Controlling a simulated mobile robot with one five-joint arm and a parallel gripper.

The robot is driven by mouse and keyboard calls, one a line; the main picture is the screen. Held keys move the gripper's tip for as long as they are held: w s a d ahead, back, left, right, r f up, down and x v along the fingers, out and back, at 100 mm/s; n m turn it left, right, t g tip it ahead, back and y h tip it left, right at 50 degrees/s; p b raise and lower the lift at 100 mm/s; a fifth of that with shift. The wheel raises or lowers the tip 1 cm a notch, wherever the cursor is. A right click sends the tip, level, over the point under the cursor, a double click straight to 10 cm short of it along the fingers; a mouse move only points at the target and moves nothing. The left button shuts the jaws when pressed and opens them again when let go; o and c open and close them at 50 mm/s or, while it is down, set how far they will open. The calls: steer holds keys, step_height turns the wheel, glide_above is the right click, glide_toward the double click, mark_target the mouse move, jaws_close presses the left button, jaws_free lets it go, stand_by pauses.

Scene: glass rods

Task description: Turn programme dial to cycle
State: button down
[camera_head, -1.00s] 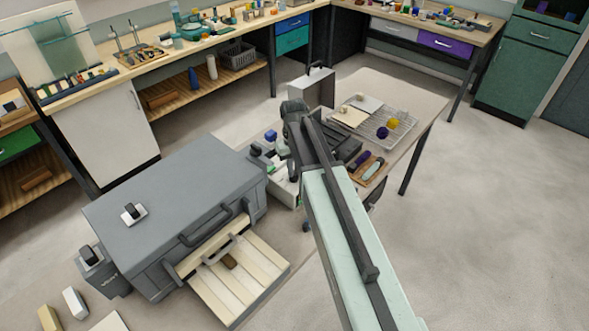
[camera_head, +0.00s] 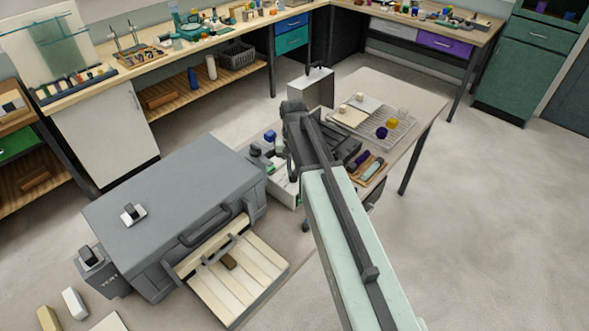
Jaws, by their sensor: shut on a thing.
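A black knob on a pale square base (camera_head: 133,213) sits on the flat top of a grey case-like machine (camera_head: 165,200). A second black knob (camera_head: 91,256) tops a small grey box (camera_head: 107,277) at its left. I cannot tell from the markings which is the programme dial. My arm reaches up from the bottom to a dark wrist above the near left end of the work table. My gripper (camera_head: 291,168) hangs there, mostly hidden by the wrist, well right of both knobs. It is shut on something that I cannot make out.
A slatted tray (camera_head: 262,267) sticks out of the machine's front, with a small brown piece on it. A white drawer (camera_head: 282,185) with small items lies by the gripper. A wire rack (camera_head: 391,132) stands on the table. The right floor is clear.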

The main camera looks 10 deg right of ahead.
steer(key=shift+w, duration=0.1)
steer(key=c, duration=1.5)
jaws_free()
steer(key=shift+r, duration=0.1)
step_height(320, 180, up, 8)
steer(key=p, duration=0.8)
steer(key=shift+f, duration=0.2)
